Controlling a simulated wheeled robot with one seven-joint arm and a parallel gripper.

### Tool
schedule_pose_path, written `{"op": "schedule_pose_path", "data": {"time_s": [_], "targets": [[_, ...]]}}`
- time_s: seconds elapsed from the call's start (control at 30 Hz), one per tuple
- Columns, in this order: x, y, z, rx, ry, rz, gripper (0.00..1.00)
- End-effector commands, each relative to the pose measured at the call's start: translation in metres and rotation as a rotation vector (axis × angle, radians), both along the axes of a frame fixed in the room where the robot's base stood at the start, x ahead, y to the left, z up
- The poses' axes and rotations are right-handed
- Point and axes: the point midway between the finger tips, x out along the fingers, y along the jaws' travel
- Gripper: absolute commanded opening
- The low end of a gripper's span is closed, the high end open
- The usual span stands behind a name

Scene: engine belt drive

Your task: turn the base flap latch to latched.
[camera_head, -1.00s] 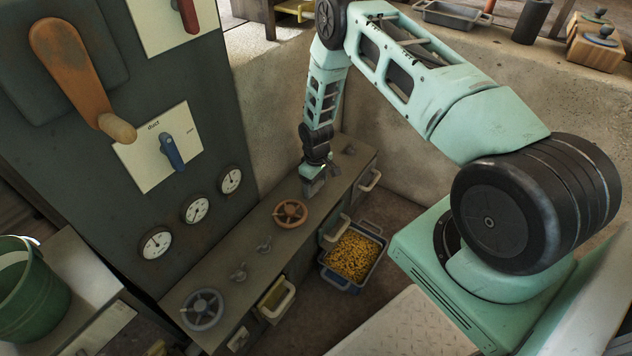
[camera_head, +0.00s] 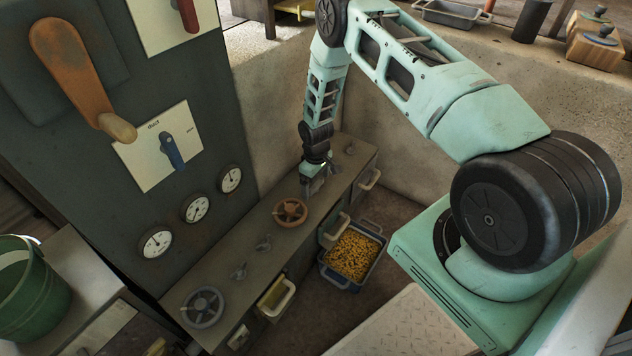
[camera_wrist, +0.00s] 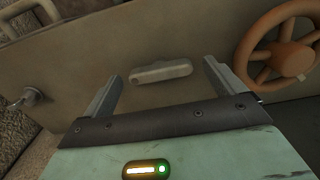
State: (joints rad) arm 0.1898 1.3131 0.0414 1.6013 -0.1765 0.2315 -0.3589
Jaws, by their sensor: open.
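A grey bar-shaped turn handle (camera_wrist: 160,72), which looks like the flap latch, sits on the brown panel surface in the wrist view. It lies nearly level in that picture, tilted slightly up to the right. My gripper (camera_wrist: 162,69) is open, with one finger on each side of the bar and gaps at both ends. I see no contact. In the head view my gripper (camera_head: 311,189) points down at the far part of the long bench, beyond the brown wheel, and hides the bar there. I cannot read any latch marking.
A brown handwheel (camera_head: 290,211) is close to my gripper; it also shows in the wrist view (camera_wrist: 288,58). A small knob (camera_wrist: 30,97) is at the left. A grey wheel (camera_head: 202,307) and small knobs are farther along the bench. A crate of yellow pieces (camera_head: 352,254) stands beside it.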

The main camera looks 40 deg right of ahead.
Motion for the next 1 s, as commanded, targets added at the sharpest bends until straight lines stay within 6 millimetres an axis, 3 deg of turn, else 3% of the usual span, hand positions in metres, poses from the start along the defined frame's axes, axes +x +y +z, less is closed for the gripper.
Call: {"op": "schedule_pose_path", "data": {"time_s": [0.7,1.0], "targets": [[0.001,0.000,0.148,0.000,-0.002,0.000,0.95],[0.000,0.000,0.171,0.000,0.000,0.000,0.95]]}}
